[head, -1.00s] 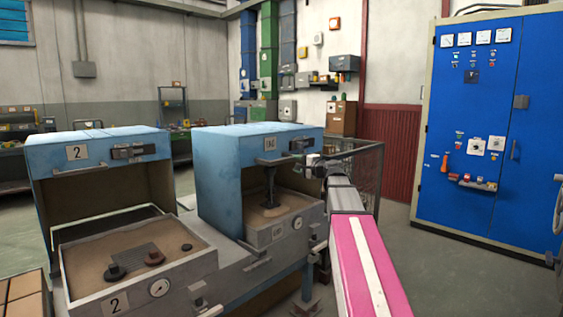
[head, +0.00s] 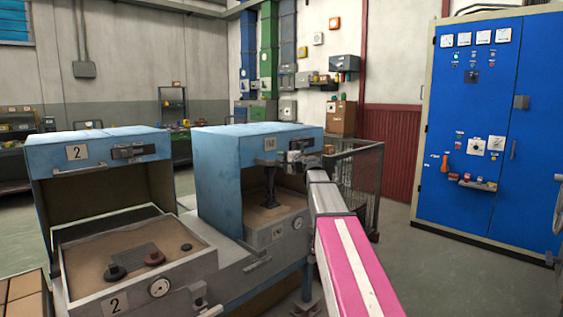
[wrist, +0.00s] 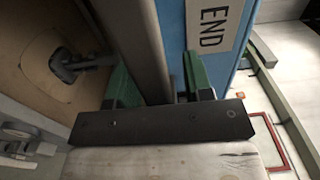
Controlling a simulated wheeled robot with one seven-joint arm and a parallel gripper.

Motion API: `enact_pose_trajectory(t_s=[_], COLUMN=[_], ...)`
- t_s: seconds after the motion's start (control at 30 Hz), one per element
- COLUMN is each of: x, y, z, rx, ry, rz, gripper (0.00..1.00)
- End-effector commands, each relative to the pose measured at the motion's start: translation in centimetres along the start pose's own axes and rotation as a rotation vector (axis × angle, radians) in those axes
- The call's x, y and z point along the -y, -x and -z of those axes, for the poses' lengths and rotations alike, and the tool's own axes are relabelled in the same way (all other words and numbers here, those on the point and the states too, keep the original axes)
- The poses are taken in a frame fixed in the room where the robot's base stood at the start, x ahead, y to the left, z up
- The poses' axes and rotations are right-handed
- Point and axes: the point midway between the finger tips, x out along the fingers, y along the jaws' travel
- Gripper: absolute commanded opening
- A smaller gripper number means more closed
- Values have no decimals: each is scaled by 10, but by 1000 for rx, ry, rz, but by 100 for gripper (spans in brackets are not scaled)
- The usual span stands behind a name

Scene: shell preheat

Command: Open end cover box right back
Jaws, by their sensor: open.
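The end cover box (head: 222,165) is the right one of two light blue hoods, and its front side is open. Inside it a dark upright part (head: 270,185) stands on a brown bed. Its END label (wrist: 214,25) shows in the wrist view. My gripper (head: 298,158) is at the upper front right of the box. In the wrist view my open gripper (wrist: 160,78) has its green fingers on either side of a dark grey handle bar (wrist: 140,40). I cannot tell whether the fingers touch the bar.
A second blue hood (head: 95,145) marked 2 stands to the left, over a brown bed with dark knobs. A round gauge (head: 297,222) sits on the right base's front. A wire-mesh guard (head: 360,185) stands right behind my arm. A blue control cabinet (head: 480,130) is farther right, with clear floor before it.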

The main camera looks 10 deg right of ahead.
Motion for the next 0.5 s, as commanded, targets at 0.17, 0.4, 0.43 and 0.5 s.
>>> enact_pose_trajectory(t_s=[0.17, 0.4, 0.43, 0.5], x=[0, 0, 0, 0], y=[0, -1, -3, -8], z=[0, 0, 0, 1], rx=[0, 0, 0, 0], ry=[0, 0, 0, 0], rz=[0, 0, 0, 0], gripper=[11, 0, 0, 0])
